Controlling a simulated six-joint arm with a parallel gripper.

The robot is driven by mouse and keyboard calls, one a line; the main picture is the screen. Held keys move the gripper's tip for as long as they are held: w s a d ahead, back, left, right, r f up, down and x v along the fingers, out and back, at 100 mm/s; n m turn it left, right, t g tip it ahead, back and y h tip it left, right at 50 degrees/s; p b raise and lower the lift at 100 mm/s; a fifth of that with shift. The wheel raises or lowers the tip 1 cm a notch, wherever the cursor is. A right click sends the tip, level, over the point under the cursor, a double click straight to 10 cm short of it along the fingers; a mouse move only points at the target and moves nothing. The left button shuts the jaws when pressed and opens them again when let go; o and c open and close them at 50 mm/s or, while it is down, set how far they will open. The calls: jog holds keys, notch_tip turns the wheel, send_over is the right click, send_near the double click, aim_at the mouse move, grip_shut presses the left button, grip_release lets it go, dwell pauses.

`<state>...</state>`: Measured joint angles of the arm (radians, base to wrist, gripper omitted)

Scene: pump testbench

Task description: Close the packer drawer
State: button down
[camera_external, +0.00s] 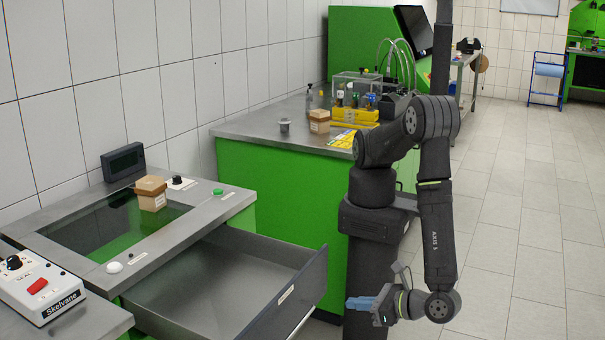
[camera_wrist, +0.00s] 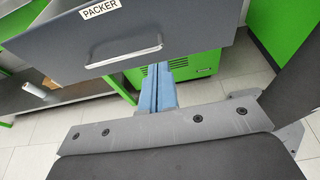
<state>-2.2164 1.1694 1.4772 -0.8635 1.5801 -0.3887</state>
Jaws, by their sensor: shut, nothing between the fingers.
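The packer drawer (camera_external: 225,283) is pulled out from the green packer bench in the external view, and its inside looks empty. Its dark grey front panel (camera_wrist: 130,35) fills the top of the wrist view, with a "PACKER" label (camera_wrist: 100,9) and a metal bar handle (camera_wrist: 125,52). My gripper (camera_external: 360,302) is to the right of the drawer front in the external view, with its blue fingers pointing toward it. In the wrist view the blue fingers (camera_wrist: 158,85) are together and empty, just below the handle's right end. I cannot tell whether they touch the drawer.
A small cardboard box (camera_external: 151,194) sits on the glass top of the packer bench (camera_external: 190,232). A white control box with a red button (camera_external: 38,286) stands at the left. A second green bench (camera_external: 280,185) with bottles and a box is behind. Tiled floor (camera_external: 520,230) is clear at right.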

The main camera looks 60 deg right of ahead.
aim_at(213, 273)
jog(key=x, duration=1.1)
jog(key=shift+w+r, duration=0.1)
jog(key=shift+r, duration=0.3)
jog(key=shift+w, duration=0.45)
jog(key=shift+w, duration=0.1)
jog(key=w, duration=3.2)
jog(key=shift+r, duration=0.1)
jog(key=shift+s, duration=0.1)
jog(key=v, duration=0.4)
jog(key=f+v, duration=0.1)
jog(key=v, duration=0.9)
jog(key=shift+s+f, duration=0.15)
jog(key=shift+s, duration=0.1)
